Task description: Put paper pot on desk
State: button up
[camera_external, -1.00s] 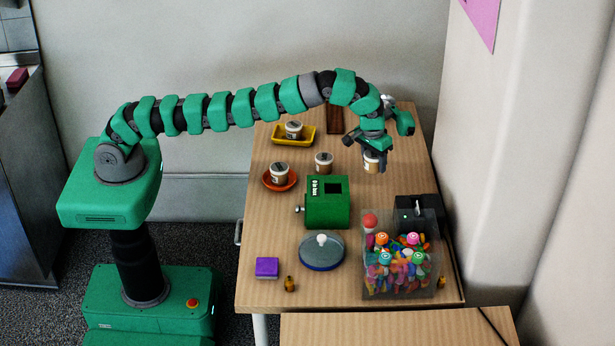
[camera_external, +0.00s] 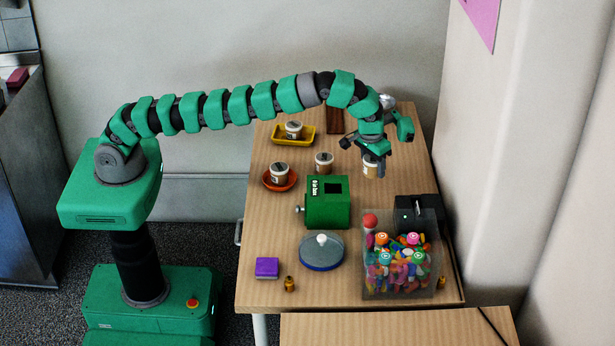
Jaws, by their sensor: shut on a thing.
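My gripper (camera_external: 370,158) is at the right rear of the desk (camera_external: 270,222), pointing down, shut on a small paper pot (camera_external: 370,170). The pot is pale with a brown band and looks upright. I cannot tell whether its base touches the desk or hangs just above it. The gripper covers its top. Similar pots stand nearby: one (camera_external: 324,162) directly on the desk, one (camera_external: 279,172) on an orange-red plate (camera_external: 291,183), and one (camera_external: 294,129) in a yellow tray (camera_external: 309,136).
A green box (camera_external: 328,203) stands mid-desk. Toward the front are a round glass lid (camera_external: 321,254), a purple block (camera_external: 267,267), a small brown bottle (camera_external: 289,284) and a clear bin (camera_external: 401,283) of colourful pieces. A black device (camera_external: 420,214) stands at the right. Bare desk surrounds the held pot.

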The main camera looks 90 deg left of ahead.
aim_at(374, 169)
jog(key=shift+d+r, duration=0.2)
jog(key=shift+d, duration=0.35)
jog(key=shift+d+m, duration=0.3)
